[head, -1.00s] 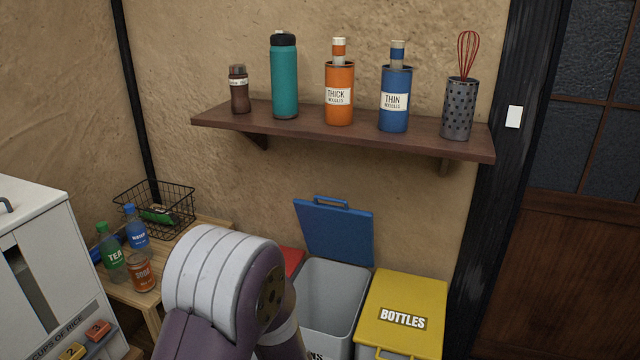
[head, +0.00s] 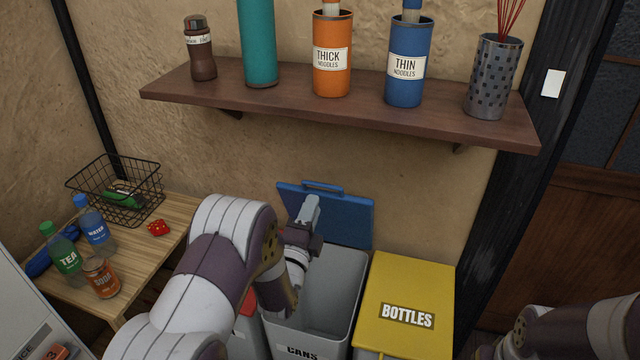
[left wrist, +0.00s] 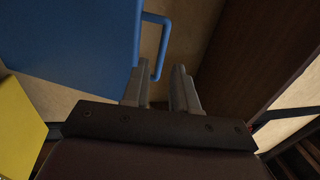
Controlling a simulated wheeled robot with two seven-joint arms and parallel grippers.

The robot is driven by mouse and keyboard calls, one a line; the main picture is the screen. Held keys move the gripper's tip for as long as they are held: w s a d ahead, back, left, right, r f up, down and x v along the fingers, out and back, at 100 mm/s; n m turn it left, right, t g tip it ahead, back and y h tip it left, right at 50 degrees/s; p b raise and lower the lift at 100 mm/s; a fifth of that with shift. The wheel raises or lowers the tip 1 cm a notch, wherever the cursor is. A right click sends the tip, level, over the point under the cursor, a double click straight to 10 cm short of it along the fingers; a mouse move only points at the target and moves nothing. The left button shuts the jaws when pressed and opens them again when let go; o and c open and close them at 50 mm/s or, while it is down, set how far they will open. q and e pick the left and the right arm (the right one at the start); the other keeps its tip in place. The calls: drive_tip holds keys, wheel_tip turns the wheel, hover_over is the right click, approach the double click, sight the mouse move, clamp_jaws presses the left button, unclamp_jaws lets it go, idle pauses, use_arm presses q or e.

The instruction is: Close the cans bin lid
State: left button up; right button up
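The cans bin (head: 335,300) is a grey bin with "CANS" on its front. Its blue lid (head: 350,220) stands open and upright at the back, against the wall, with a blue handle (head: 322,186) on its upper edge. My left gripper (head: 309,208) is in front of the lid in the head view, just below the handle. In the left wrist view the lid (left wrist: 70,50) fills the upper left, and its handle (left wrist: 162,48) shows beyond the fingers. The left gripper (left wrist: 160,85) is open, with an empty gap between its fingers. I cannot tell whether it touches the lid.
A yellow bottles bin (head: 408,290) stands right of the cans bin, lid shut. A wooden shelf (head: 340,112) with containers hangs above. A low table (head: 165,215) at left holds bottles, a soda can and a wire basket (head: 120,190). My right forearm shows at lower right.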

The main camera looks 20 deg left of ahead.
sight(321, 184)
use_arm(q)
drive_tip(key=x, duration=0.7)
drive_tip(key=shift+w, duration=0.3)
drive_tip(key=shift+r, duration=0.1)
